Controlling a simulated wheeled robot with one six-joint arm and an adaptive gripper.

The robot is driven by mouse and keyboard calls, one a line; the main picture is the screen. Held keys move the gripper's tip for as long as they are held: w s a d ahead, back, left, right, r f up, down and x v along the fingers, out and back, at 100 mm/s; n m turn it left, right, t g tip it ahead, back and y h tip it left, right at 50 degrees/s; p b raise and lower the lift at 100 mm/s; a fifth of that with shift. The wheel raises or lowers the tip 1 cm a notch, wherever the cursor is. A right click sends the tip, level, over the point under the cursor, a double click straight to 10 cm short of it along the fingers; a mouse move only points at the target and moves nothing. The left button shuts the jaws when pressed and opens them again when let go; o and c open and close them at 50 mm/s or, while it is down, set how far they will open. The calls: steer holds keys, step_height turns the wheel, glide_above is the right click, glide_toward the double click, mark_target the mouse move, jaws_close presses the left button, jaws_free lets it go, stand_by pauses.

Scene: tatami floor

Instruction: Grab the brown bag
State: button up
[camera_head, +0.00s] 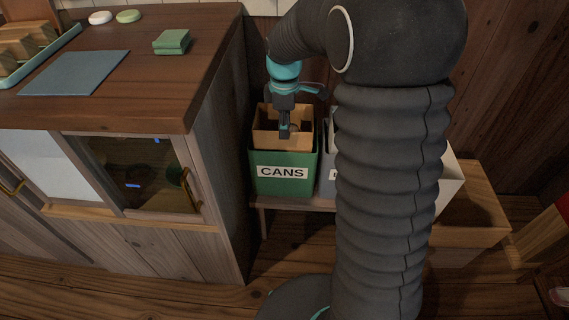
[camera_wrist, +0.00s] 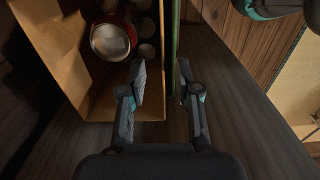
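The brown bag (camera_head: 267,140) stands open-topped inside the green bin marked CANS (camera_head: 268,187). The wrist view looks down into the bag (camera_wrist: 47,40), which holds several cans, one with a red side (camera_wrist: 110,40). My gripper (camera_head: 285,133) points down at the bag's top in the head view. In the wrist view my gripper (camera_wrist: 160,82) has its two fingers apart. The bag's right wall and the bin's thin green rim (camera_wrist: 176,40) line up with the gap between them. I cannot tell whether either finger touches the bag.
A grey bin (camera_head: 326,165) stands close to the right of the green one, partly hidden by my arm. A wooden cabinet (camera_head: 222,190) is on the left. A brown box (camera_head: 470,225) is at the right.

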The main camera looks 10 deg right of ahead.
mark_target(284, 150)
steer(key=f, duration=0.5)
steer(key=shift+s+a, duration=0.1)
steer(key=shift+a, duration=0.2)
steer(key=shift+c, duration=0.2)
jaws_close()
steer(key=shift+r, duration=0.1)
